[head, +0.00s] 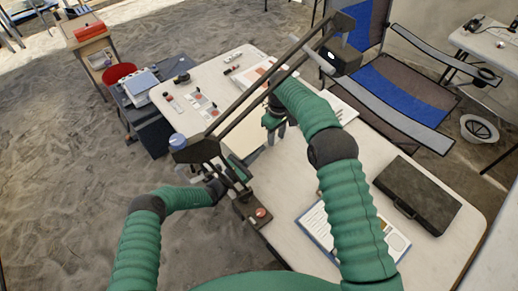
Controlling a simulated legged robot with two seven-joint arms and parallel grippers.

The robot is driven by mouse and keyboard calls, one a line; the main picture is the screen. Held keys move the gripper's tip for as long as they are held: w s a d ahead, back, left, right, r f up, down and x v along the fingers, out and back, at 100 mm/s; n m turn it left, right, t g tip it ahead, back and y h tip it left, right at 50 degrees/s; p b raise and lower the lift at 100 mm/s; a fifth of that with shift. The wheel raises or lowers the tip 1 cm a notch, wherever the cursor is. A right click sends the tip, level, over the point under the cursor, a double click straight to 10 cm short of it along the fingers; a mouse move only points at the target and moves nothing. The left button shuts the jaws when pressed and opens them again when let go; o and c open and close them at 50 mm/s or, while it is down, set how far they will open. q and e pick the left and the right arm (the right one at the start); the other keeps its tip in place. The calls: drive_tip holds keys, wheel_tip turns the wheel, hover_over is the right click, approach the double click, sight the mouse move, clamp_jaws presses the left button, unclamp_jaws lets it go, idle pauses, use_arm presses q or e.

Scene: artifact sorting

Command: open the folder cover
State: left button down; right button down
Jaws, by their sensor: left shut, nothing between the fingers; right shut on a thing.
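A tan flat piece that looks like the folder cover (243,142) shows on the table in the head view, partly hidden by a dark lamp arm and my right gripper. My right gripper (272,131) is at the right edge of this tan piece and is shut on it, though the contact is small and partly covered. My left gripper (238,172) is shut and empty at the table's near left edge, beside the lamp's base and below the tan piece. The rest of the folder is hidden.
A clipboard (312,232) and black case (417,194) lie at right. Small items and cards (200,101) lie at far left. A blue chair (395,90) stands behind.

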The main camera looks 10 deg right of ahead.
use_arm(q)
drive_tip(key=shift+w+d+r, duration=0.1)
drive_tip(key=shift+w+d, duration=0.1)
drive_tip(key=shift+d, duration=0.05)
drive_tip(key=shift+r+n, duration=0.4)
drive_tip(key=shift+r, duration=0.4)
use_arm(e)
drive_tip(key=c, duration=0.9)
unclamp_jaws()
drive_tip(key=shift+f, duration=0.1)
use_arm(q)
drive_tip(key=shift+f, duration=0.1)
